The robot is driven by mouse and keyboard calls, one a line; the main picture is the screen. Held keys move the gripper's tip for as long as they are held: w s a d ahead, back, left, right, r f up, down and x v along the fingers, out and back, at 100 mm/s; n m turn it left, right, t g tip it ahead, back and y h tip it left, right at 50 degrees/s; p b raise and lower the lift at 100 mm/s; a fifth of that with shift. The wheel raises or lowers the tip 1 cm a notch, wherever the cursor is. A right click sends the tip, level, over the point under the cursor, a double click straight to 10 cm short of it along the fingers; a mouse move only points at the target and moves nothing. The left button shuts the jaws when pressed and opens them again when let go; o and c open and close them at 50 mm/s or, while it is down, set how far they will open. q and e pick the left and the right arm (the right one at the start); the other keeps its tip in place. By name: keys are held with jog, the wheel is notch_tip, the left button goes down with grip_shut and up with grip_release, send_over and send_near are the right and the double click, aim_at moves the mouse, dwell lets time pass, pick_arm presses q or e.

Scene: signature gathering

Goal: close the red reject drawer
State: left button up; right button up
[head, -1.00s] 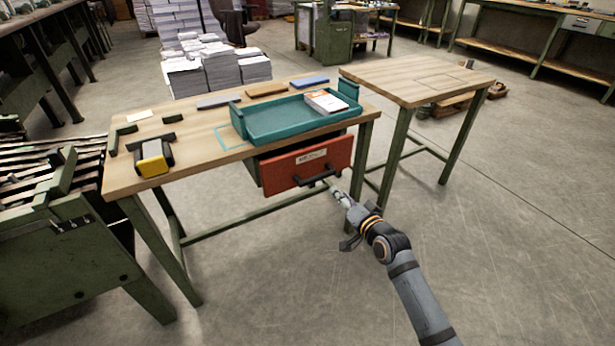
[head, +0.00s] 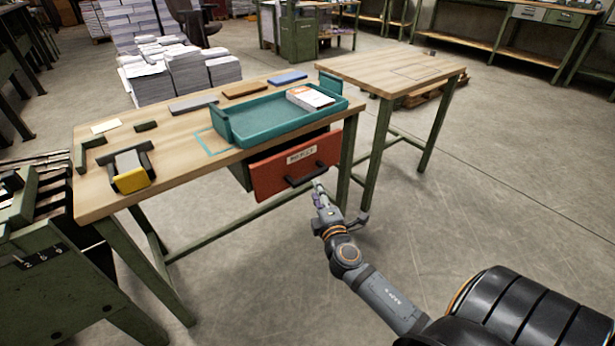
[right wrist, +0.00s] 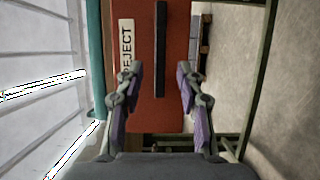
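The red reject drawer (head: 297,166) sits under the right end of the wooden workbench (head: 110,190), partly pulled out, with a white label and a black handle (head: 306,175). In the right wrist view the drawer front (right wrist: 145,112) fills the middle, with its handle (right wrist: 160,50) beyond the fingertips. My right gripper (head: 320,190) is close to the front's right part, near the handle's right end. In the wrist view its fingers (right wrist: 160,75) are spread apart with nothing between them. Whether it touches the drawer cannot be told. My left gripper is not in view.
A teal tray (head: 270,122) with a stack of paper (head: 310,97) stands on the bench above the drawer. A second wooden table (head: 390,72) stands to the right. The floor (head: 470,210) in front and right is clear.

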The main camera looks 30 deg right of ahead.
aim_at(302, 169)
jog(key=x, duration=0.7)
jog(key=shift+w+d, duration=0.15)
jog(key=shift+w, duration=0.2)
jog(key=shift+c, duration=0.3)
grip_shut()
jog(key=w, duration=0.4)
jog(key=shift+f+b, duration=0.1)
jog(key=shift+b, duration=0.25)
jog(key=shift+w+r, duration=0.1)
jog(key=shift+r, duration=0.1)
jog(key=shift+o, duration=0.3)
grip_release()
jog(key=shift+w+f, duration=0.1)
jog(key=shift+w, duration=0.05)
